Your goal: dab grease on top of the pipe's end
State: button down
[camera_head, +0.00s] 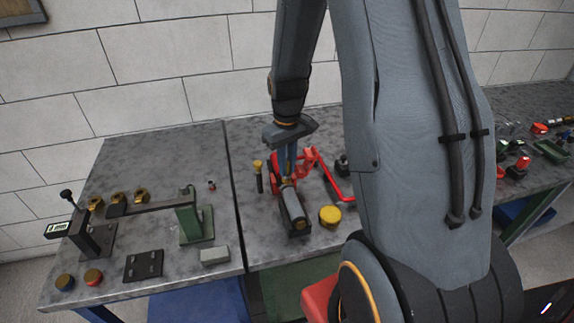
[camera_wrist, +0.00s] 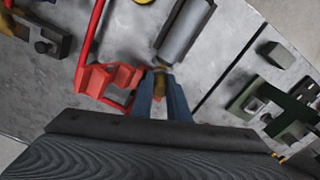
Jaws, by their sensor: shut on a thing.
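The pipe is a grey cylinder (camera_head: 293,206) lying on a dark holder on the bench. It also shows in the wrist view (camera_wrist: 187,30), with its near end close to my fingertips. My gripper (camera_head: 287,170) points down at the pipe's far end, its blue fingers (camera_wrist: 163,92) shut on a small brownish-yellow piece (camera_wrist: 161,84). Most of that piece is hidden between the fingers. Whether it touches the pipe's end I cannot tell. A round yellow-topped tin (camera_head: 330,215) stands to the right of the pipe; whether it holds grease I cannot tell.
A red tool with a long bar (camera_head: 335,182) stands close right of my gripper; its red body also shows in the wrist view (camera_wrist: 105,80). A yellow-topped black item (camera_head: 258,176) stands left. A green stand (camera_head: 194,220) is on the left table. The bench front left of the pipe is clear.

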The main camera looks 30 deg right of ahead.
jog(key=shift+s, duration=0.15)
jog(key=shift+s+a, duration=0.2)
jog(key=shift+s, duration=0.85)
dwell(2.5)
jog(key=shift+w, duration=0.15)
dwell(0.5)
jog(key=shift+w+d, duration=0.2)
jog(key=shift+w, duration=0.85)
dwell(2.5)
